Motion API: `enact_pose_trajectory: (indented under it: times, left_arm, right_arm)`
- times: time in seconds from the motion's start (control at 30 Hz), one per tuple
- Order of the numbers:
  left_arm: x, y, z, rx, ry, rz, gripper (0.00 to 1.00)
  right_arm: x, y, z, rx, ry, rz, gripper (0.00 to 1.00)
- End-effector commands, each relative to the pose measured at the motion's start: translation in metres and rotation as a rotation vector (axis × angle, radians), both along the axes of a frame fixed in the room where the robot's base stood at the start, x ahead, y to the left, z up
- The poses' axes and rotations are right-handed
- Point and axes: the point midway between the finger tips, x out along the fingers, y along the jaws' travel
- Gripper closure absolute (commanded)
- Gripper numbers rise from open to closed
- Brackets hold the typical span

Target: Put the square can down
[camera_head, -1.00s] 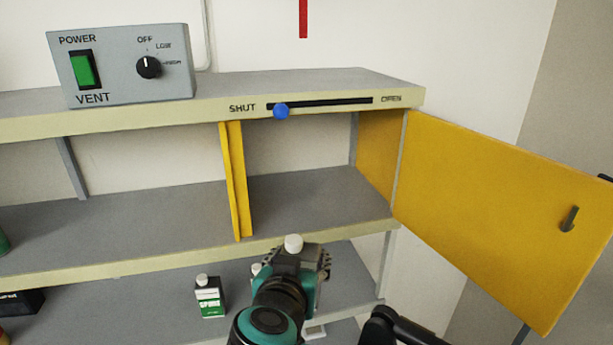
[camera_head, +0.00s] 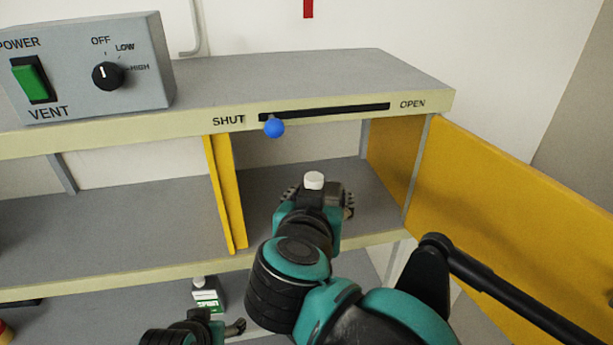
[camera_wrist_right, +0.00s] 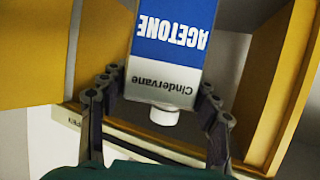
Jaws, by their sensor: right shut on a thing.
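The square can shows a white cap (camera_head: 314,180) in the head view; its body is mostly hidden by my right gripper (camera_head: 317,200). The right wrist view shows the can (camera_wrist_right: 172,50) upside down in the picture, with a blue label reading ACETONE and a grey band reading Cindervane. My right gripper (camera_wrist_right: 158,105) is shut on the can, a finger on each side. It is at the front of the open right compartment, and I cannot tell whether the can touches the shelf (camera_head: 265,185). My left gripper (camera_head: 228,328) shows only partly at the bottom; its jaws are unclear.
A yellow divider (camera_head: 226,190) stands left of the compartment. The yellow door (camera_head: 510,195) is swung open to the right. A blue slider knob (camera_head: 274,127) sits near SHUT on the top edge. A green and white container (camera_head: 207,295) stands on the lower shelf.

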Motion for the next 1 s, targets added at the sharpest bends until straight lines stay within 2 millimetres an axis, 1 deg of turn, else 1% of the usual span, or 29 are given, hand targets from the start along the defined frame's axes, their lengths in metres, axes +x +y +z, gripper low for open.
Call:
enact_pose_trajectory:
  times: [0.03, 0.1, 0.4, 0.5, 0.7, 0.83, 1.0]
  left_arm:
    - [0.0, 0.0, 0.004, 0.0, 0.0, 0.0, 0.3]
    - [0.0, 0.0, 0.008, 0.0, 0.0, 0.0, 0.3]
    - [0.0, 0.0, 0.022, 0.0, 0.0, 0.0, 0.3]
    - [0.0, 0.0, 0.027, 0.0, 0.0, 0.0, 0.3]
    - [0.0, 0.0, 0.035, 0.0, 0.0, 0.0, 0.3]
    - [0.0, 0.0, 0.038, 0.0, 0.0, 0.0, 0.3]
    - [0.0, 0.0, 0.04, 0.0, 0.0, 0.0, 0.3]
  right_arm:
    - [0.013, 0.001, 0.003, -0.001, -0.001, -0.006, 0.87]
    - [0.032, 0.005, 0.003, 0.001, -0.001, -0.006, 0.87]
    - [0.112, 0.021, 0.004, 0.0, -0.001, -0.002, 0.87]
    - [0.134, 0.026, 0.004, 0.0, -0.001, -0.002, 0.87]
    - [0.173, 0.034, 0.003, 0.0, -0.001, -0.001, 0.87]
    - [0.171, 0.034, -0.017, 0.0, -0.001, 0.001, 0.87]
    - [0.171, 0.034, -0.032, 0.0, -0.001, 0.001, 0.87]
